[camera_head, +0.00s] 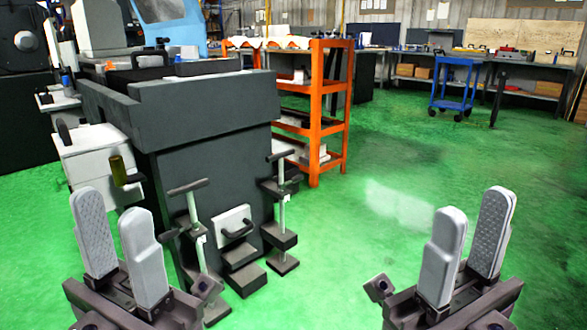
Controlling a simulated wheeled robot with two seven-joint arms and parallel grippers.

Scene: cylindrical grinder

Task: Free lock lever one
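The grinder (200,105) is a dark grey machine body at the left centre. Two upright clamp-like posts with T-shaped bar handles stand at its front: a nearer-left one (188,187) and a right one (281,156). These look like lock levers; I cannot tell which is lever one. My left gripper (110,207) is open and empty at the lower left, in front of the machine and apart from both handles. My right gripper (472,207) is open and empty at the lower right, over green floor, far from the levers.
A grey block with a black handle (236,229) sits between the posts. White drawers (95,155) stand at the machine's left side. An orange shelf rack (315,120) stands behind it. A blue cart (455,88) and benches are at the back. The green floor at right is clear.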

